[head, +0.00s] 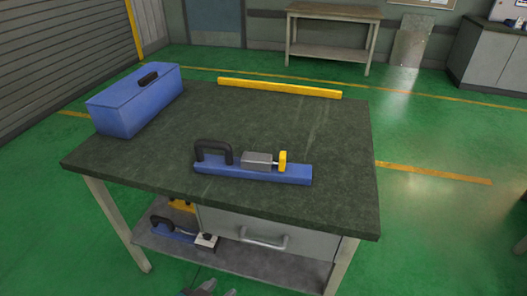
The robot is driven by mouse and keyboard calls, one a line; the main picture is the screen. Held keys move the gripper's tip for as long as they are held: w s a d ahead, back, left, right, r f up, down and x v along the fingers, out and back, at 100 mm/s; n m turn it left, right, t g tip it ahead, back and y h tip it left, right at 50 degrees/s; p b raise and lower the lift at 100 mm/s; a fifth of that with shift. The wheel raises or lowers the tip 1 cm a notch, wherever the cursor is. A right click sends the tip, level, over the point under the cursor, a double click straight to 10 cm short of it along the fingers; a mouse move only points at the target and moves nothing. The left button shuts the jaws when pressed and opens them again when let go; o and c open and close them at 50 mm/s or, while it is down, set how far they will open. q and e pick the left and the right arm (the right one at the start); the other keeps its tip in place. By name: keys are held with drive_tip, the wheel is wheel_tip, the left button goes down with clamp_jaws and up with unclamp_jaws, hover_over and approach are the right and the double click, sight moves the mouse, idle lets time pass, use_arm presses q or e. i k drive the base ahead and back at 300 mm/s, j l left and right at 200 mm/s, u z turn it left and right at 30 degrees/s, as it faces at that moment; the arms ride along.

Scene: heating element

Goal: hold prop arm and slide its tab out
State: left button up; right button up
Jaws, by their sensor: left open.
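A blue bar (211,167) lies flat near the front of the dark green tabletop (310,135). It has a black looped handle at its left end, a grey metal block (257,160) at its middle and a yellow upright tab (282,161) just right of the block. I take this to be the prop arm and its tab. My left gripper (209,289) shows only in part at the bottom edge, below and in front of the table. It is open, and nothing shows between its fingers. It is well apart from the blue bar. My right gripper does not show.
A blue toolbox (135,105) with a black handle stands at the table's back left. A yellow bar (279,88) lies along the back edge. A drawer (225,224) hangs under the tabletop; a lower shelf (265,262) holds similar blue and yellow items. The tabletop around the blue bar is clear.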

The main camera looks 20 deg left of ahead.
sight(281, 164)
drive_tip(key=i+j, duration=0.15)
drive_tip(key=j, duration=0.25)
drive_tip(key=i+j, duration=0.2)
drive_tip(key=j, duration=0.2)
drive_tip(key=i+j, duration=0.15)
drive_tip(key=j, duration=0.25)
